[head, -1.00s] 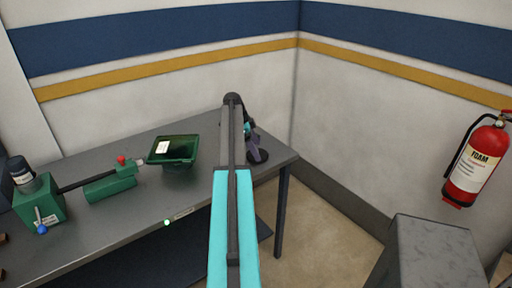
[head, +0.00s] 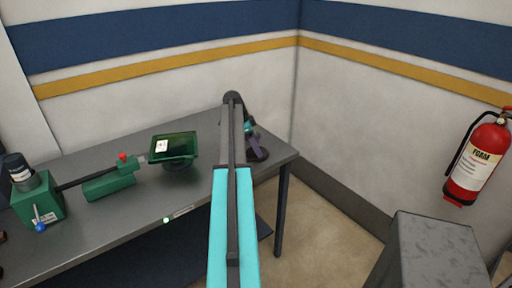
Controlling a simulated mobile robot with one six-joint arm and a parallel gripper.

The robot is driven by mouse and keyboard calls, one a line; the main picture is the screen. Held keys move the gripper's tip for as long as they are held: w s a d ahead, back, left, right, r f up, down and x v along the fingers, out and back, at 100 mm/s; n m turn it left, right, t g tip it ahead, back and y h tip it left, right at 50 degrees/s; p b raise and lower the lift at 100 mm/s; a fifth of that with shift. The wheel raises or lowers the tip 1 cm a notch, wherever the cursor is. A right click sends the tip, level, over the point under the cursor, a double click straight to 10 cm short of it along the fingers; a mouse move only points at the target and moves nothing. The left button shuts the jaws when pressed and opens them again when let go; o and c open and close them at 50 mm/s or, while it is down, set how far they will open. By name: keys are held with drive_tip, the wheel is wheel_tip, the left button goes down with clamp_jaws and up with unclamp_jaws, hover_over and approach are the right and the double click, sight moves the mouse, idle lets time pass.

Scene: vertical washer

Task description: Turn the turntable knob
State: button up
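A green machine (head: 38,197) stands at the left of the table, with a dark cylinder on top and a blue-tipped lever (head: 40,226) on its front. A dark rod runs from it to a green block (head: 110,184) with a red knob (head: 123,157). Beyond the block is a dark green square tray (head: 172,147) on a round base. I cannot tell which part is the turntable knob. My arm rises through the middle of the view. A small teal and dark purple part (head: 257,146) beside its top may be my gripper; its fingers cannot be made out.
A grey block-shaped top (head: 435,245) and a red fire extinguisher (head: 477,160) are at right. Walls meet behind the table.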

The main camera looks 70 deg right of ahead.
drive_tip(key=n+b, duration=0.1)
drive_tip(key=n, duration=0.1)
drive_tip(key=n+h+b, duration=0.1)
drive_tip(key=shift+s+a+f+n+t, duration=0.15)
drive_tip(key=shift+s+a+n+t, duration=0.05)
drive_tip(key=shift+n+t, duration=0.2)
drive_tip(key=n+t+h+b, duration=0.1)
drive_tip(key=n, duration=0.3)
drive_tip(key=shift+s, duration=0.1)
drive_tip(key=n+t, duration=0.1)
drive_tip(key=n, duration=0.1)
drive_tip(key=n+t, duration=0.1)
drive_tip(key=n, duration=0.1)
drive_tip(key=shift+s+a+n+b, duration=0.1)
drive_tip(key=shift+s+n+b, duration=0.1)
drive_tip(key=shift+n+b, duration=0.15)
drive_tip(key=shift+s+n+t, duration=0.1)
drive_tip(key=shift+n+t, duration=0.7)
drive_tip(key=shift+n, duration=0.95)
drive_tip(key=o, duration=1)
